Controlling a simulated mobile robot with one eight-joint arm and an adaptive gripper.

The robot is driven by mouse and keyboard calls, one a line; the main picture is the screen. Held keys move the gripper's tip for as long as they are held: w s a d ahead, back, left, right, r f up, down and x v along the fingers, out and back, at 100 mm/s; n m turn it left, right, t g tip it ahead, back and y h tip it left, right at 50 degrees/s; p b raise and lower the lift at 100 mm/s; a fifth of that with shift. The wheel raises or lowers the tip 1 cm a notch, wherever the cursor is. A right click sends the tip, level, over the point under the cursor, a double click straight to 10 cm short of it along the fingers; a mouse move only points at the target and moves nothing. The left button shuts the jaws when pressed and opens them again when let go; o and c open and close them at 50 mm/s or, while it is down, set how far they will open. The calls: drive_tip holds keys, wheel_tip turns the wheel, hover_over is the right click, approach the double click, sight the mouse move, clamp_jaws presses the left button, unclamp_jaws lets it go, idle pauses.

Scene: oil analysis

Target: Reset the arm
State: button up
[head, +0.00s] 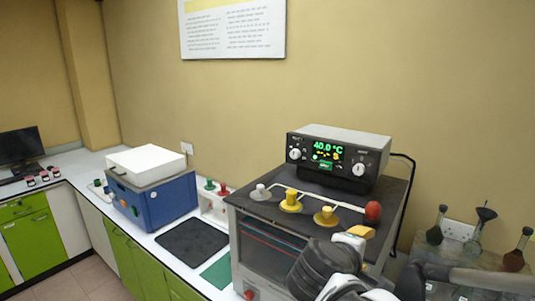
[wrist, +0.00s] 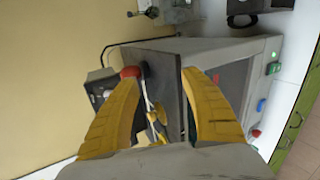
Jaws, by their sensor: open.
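My gripper (head: 358,233) is at the lower right of the head view, over the right front part of the grey bath unit (head: 265,247). Only a little of its yellow finger shows there, above my dark arm links. In the wrist view my gripper (wrist: 159,76) has its two yellow fingers spread apart with nothing held between them. The bath's top and its red knob (wrist: 130,72) show beyond the fingers. The red knob (head: 373,211) also shows in the head view, close behind the gripper; I cannot tell the exact gap.
A controller (head: 338,160) reading 40.0 °C stands at the back of the bath. Yellow stoppers (head: 291,201) sit on its top. A blue box (head: 152,195) and a black mat (head: 192,241) lie to the left. Flasks (head: 474,243) stand at the right.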

drive_tip(key=s+a+f+m+g+y, duration=0.1)
drive_tip(key=s+f+m+y, duration=0.3)
drive_tip(key=s+m, duration=0.25)
drive_tip(key=s+a+f+m+g+y, duration=0.1)
drive_tip(key=s+f+m+g+y, duration=0.15)
drive_tip(key=s+m+y, duration=0.4)
wheel_tip(320, 180, down, 19)
drive_tip(key=s+n+h+b, duration=0.1)
drive_tip(key=h+b, duration=0.1)
drive_tip(key=b, duration=1.6)
drive_tip(key=shift+s+d+f+n+t+b, duration=0.15)
drive_tip(key=shift+f+n+t+b, duration=0.05)
drive_tip(key=shift+n+t+b, duration=0.25)
drive_tip(key=shift+h, duration=0.25)
